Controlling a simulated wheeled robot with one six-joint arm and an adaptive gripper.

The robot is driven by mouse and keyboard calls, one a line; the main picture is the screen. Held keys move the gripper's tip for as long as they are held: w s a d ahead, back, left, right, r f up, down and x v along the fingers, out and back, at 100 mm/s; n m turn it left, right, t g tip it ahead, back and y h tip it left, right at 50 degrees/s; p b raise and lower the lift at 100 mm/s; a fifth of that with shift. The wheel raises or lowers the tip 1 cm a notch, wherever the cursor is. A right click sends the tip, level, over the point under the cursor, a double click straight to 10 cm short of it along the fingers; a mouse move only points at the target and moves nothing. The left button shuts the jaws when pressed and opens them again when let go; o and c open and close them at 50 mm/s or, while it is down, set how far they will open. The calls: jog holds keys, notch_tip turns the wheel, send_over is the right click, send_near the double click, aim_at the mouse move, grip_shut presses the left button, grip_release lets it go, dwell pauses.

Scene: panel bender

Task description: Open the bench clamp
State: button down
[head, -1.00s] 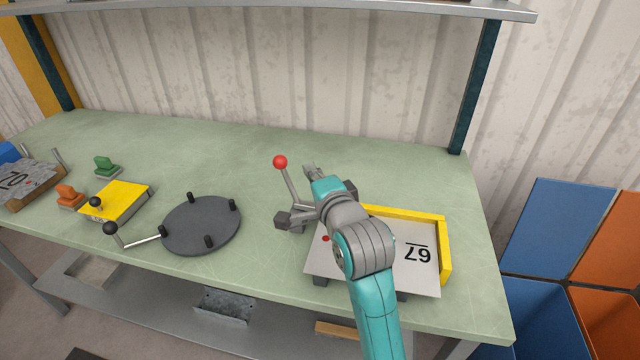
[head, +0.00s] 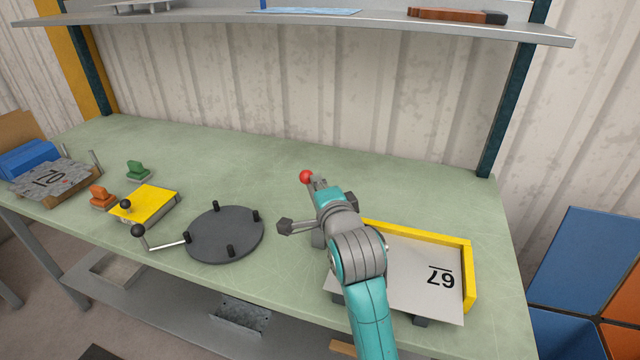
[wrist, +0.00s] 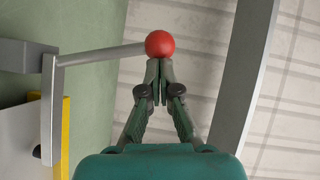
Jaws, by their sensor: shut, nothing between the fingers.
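The bench clamp's red ball knob (head: 306,177) shows just left of my gripper's tip in the head view. In the wrist view the red ball (wrist: 160,43) sits directly in front of my fingertips. Its grey lever (wrist: 105,53) runs left from the ball to a grey clamp arm (wrist: 47,110). My gripper (wrist: 157,82) is shut and empty, its tips right at the ball; I cannot tell whether they touch. In the head view my gripper (head: 318,183) and arm hide most of the lever and clamp body.
A sheet marked 67 (head: 410,270) lies within a yellow edge stop (head: 468,275). Left of my arm are a dark round plate with pegs (head: 225,234) and a yellow block (head: 145,204). A shelf (head: 330,25) spans above. The rear bench top is clear.

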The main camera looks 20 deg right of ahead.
jog(key=shift+w+a+n+g, duration=0.3)
jog(key=shift+w+a+n, duration=0.1)
jog(key=shift+a, duration=0.15)
jog(key=shift+w+a+n+g, duration=0.3)
jog(key=shift+a+n, duration=0.1)
jog(key=shift+a, duration=0.1)
jog(key=w+a+f+n+g+h, duration=0.4)
jog(key=w+a+f+n+g, duration=0.1)
jog(key=a+f+n, duration=0.1)
jog(key=shift+a+f, duration=0.4)
jog(key=shift+a, duration=0.15)
jog(key=shift+w+f, duration=0.1)
jog(key=shift+f, duration=0.05)
